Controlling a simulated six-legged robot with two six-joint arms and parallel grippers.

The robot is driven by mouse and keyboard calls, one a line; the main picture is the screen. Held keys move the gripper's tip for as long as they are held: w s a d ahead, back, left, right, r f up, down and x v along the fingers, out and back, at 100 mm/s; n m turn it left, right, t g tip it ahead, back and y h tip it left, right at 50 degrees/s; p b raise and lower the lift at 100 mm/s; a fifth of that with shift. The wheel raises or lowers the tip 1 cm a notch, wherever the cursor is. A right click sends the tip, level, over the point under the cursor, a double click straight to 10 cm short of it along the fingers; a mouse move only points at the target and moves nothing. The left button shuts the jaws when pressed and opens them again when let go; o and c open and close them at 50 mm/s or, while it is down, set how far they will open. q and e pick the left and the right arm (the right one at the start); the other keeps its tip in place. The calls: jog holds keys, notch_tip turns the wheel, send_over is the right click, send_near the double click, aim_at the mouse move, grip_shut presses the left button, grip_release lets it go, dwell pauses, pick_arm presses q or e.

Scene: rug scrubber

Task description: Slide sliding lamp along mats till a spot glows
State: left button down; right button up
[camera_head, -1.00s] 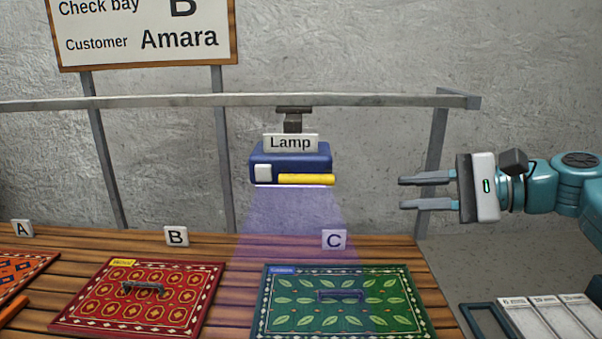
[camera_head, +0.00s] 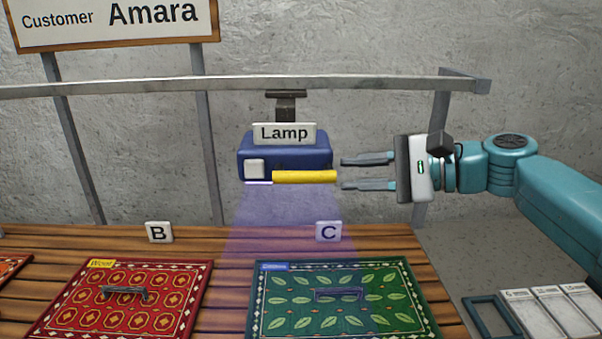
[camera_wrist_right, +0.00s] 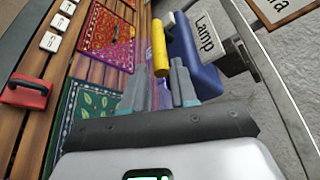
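The blue sliding lamp (camera_head: 258,150) hangs from a rail above bay C and casts a violet beam down. A yellow bar handle (camera_head: 304,177) runs along its lower front. My right gripper (camera_head: 343,173) is open, its two fingers pointing left, just right of the handle's end. In the right wrist view, the fingers (camera_wrist_right: 158,85) are apart and empty, near the yellow handle (camera_wrist_right: 160,48). The green leaf mat (camera_head: 390,285) lies under the beam, and the red mat (camera_head: 190,285) lies at B. No glowing spot shows on either mat. My left gripper is not in view.
The grey rail (camera_head: 380,84) spans the scene above the wooden table (camera_head: 235,315). A sign naming customer Amara (camera_head: 120,20) stands at upper left. Thickness-labelled plates and a dark frame (camera_head: 492,316) lie at lower right.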

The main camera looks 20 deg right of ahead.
aim_at(306, 176)
jog(key=a, duration=0.1)
jog(key=w+a, duration=0.1)
jog(key=a, duration=0.1)
jog(key=w+a, duration=0.1)
jog(key=a, duration=0.1)
jog(key=shift+w+f+p, duration=0.1)
jog(key=shift+f+p, duration=0.2)
jog(key=shift+p, duration=0.05)
jog(key=w+a, duration=0.1)
jog(key=w+a+f, duration=0.1)
jog(key=w, duration=0.1)
jog(key=shift+a+f, duration=0.15)
jog(key=shift+s+a, duration=0.1)
jog(key=shift+a, duration=0.05)
jog(key=shift+s+r, duration=0.2)
jog(key=shift+s, duration=0.1)
jog(key=shift+w+f, duration=0.1)
jog(key=shift+w, duration=0.15)
grip_shut()
